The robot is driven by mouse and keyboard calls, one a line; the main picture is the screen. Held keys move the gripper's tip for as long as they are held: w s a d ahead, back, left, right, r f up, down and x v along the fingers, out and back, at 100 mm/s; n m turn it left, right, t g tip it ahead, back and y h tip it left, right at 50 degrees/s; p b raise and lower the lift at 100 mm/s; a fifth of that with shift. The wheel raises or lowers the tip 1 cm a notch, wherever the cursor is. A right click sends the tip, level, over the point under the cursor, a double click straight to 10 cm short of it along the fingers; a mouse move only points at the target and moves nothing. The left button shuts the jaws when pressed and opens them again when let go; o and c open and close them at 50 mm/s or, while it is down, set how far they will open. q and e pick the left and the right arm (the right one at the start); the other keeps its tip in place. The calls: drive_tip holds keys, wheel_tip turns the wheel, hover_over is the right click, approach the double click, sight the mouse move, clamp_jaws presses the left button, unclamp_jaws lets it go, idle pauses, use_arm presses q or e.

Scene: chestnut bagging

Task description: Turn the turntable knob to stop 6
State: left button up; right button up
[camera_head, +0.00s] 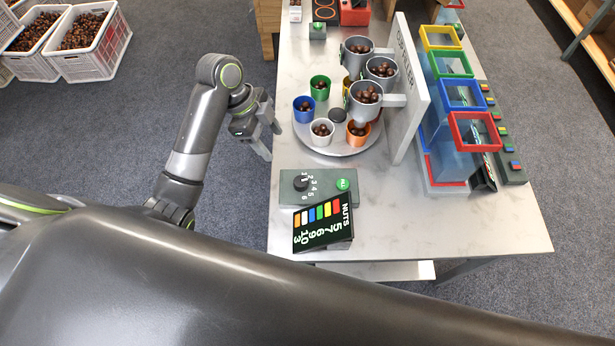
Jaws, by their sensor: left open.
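The black turntable knob (301,183) sits on a grey-green control box (322,199) near the left edge of the table. Numbers are printed around the knob; which one it points to is too small to tell. A green button (343,184) is on the same box. The round grey turntable (340,150) stands behind the box and carries coloured cups, among them a blue cup (303,112), a green cup (320,94), a white cup (321,138) and an orange cup (357,141). My left gripper (273,144) is open and empty beside the table's left edge, apart from the knob. My right gripper is not in view.
A black NUTS sign (323,224) stands just in front of the control box. Chestnut hoppers (365,112) hang over the turntable beside a white upright panel (408,80). Coloured bag frames (474,131) stand at the right. The front right tabletop (430,225) is clear.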

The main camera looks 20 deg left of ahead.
use_arm(q)
drive_tip(key=b, duration=0.4)
approach(300, 181)
drive_tip(key=p+x, duration=0.1)
drive_tip(key=x, duration=0.7)
drive_tip(key=shift+d+f, duration=0.15)
drive_tip(key=shift+f, duration=0.25)
drive_tip(key=shift+c, duration=0.4)
drive_tip(key=c, duration=0.9)
